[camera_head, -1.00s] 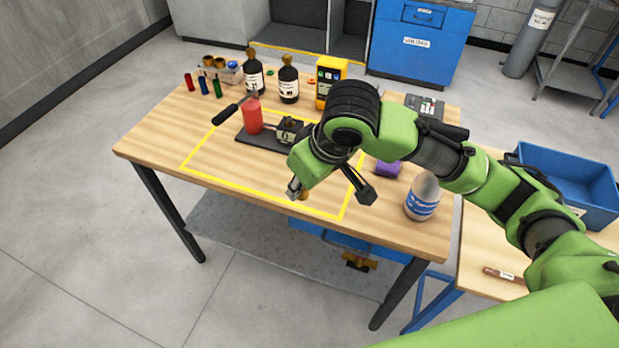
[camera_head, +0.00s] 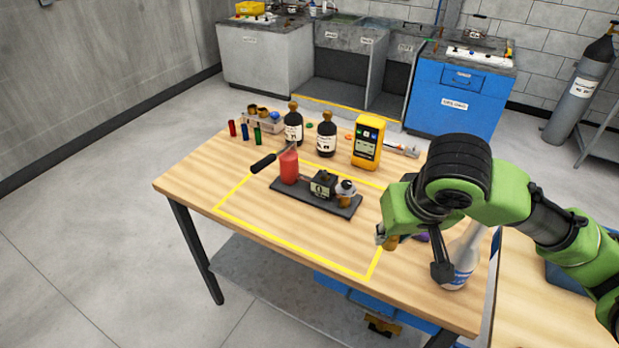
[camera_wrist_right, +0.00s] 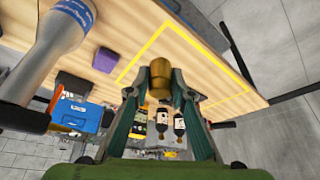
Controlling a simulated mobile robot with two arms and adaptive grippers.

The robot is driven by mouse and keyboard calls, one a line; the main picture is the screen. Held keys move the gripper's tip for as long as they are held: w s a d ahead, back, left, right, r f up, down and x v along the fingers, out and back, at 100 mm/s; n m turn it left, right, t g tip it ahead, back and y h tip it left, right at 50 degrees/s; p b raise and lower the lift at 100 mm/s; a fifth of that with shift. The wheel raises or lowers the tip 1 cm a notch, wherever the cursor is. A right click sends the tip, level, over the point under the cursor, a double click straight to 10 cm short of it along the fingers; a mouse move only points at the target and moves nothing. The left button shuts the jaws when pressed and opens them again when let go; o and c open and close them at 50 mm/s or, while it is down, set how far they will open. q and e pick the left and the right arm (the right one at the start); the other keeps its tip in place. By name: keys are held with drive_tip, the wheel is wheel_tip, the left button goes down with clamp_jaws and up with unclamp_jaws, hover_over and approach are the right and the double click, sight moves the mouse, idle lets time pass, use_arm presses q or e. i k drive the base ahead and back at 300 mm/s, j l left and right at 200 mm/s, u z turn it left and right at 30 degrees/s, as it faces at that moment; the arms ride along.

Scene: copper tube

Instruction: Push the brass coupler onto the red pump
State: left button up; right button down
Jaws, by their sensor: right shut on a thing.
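The red pump (camera_head: 289,167) stands upright on a dark base plate (camera_head: 283,186) inside the yellow outline. It has a black handle, a dark block with a label, and a pale round fitting (camera_head: 346,188) at the right end. My right gripper (camera_head: 384,238) is to the right of the pump, near the outline's right edge. It is shut on the brass coupler (camera_wrist_right: 160,76), which shows between the fingertips in the right wrist view and partly in the head view (camera_head: 391,242). The coupler is apart from the pump. My left gripper is not in view.
Two dark bottles (camera_head: 326,136) and a yellow meter (camera_head: 368,144) stand behind the pump. Small coloured cylinders (camera_head: 245,131) stand at back left. A white-blue bottle (camera_head: 461,262) is close to my right arm. The front left of the outlined area is clear.

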sight(324, 191)
drive_tip(key=i+j, duration=0.15)
drive_tip(key=j, duration=0.2)
drive_tip(key=i+j, duration=0.2)
drive_tip(key=j, duration=0.15)
drive_tip(key=i+j, duration=0.15)
drive_tip(key=j, duration=0.2)
drive_tip(key=i+j, duration=0.2)
drive_tip(key=j+z, duration=0.1)
drive_tip(key=z, duration=1.1)
